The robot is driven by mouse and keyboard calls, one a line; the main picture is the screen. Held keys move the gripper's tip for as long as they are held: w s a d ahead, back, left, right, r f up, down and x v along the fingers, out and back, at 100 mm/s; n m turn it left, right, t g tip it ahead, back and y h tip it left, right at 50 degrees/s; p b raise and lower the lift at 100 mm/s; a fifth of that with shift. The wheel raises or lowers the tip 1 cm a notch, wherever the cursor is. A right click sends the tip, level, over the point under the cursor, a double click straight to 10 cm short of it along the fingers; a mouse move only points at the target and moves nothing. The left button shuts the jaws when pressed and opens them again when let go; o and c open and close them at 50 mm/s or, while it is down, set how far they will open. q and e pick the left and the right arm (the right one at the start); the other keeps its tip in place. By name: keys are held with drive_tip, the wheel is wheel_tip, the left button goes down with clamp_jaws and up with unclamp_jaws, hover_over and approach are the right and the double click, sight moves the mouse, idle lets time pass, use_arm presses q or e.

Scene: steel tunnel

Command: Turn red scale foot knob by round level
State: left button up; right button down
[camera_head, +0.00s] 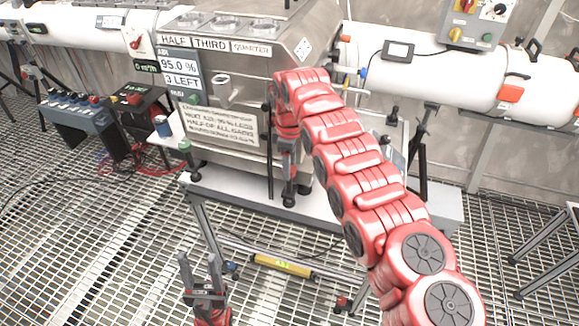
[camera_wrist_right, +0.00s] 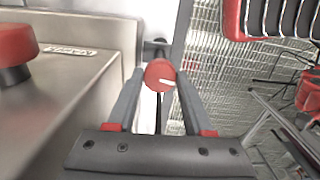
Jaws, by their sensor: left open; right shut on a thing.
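The red scale foot knob (camera_wrist_right: 160,74), round with a white mark, sits between the fingertips of my right gripper (camera_wrist_right: 158,84) in the right wrist view. The right gripper is shut on it. In the head view my right gripper (camera_head: 287,165) points down at the front right corner of the steel machine (camera_head: 232,95), and the knob cannot be made out there. My left gripper (camera_head: 199,265) is open and empty, low in front of the stand. I cannot make out a round level for certain.
A green-topped post (camera_head: 184,148) stands at the platform's front left. A yellow bar (camera_head: 285,265) lies on the stand's lower frame. A blue control box (camera_head: 78,118) is at left. White pipes run behind. The grated floor in front is mostly free.

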drive_tip(key=shift+r, duration=0.1)
drive_tip(key=shift+c, duration=1.5)
unclamp_jaws()
drive_tip(key=shift+r, duration=0.35)
drive_tip(key=r, duration=0.5)
drive_tip(key=shift+a, duration=0.2)
wheel_tip(320, 180, up, 12)
drive_tip(key=p, duration=1)
drive_tip(key=shift+d+f+p, duration=0.2)
drive_tip(key=shift+p, duration=0.15)
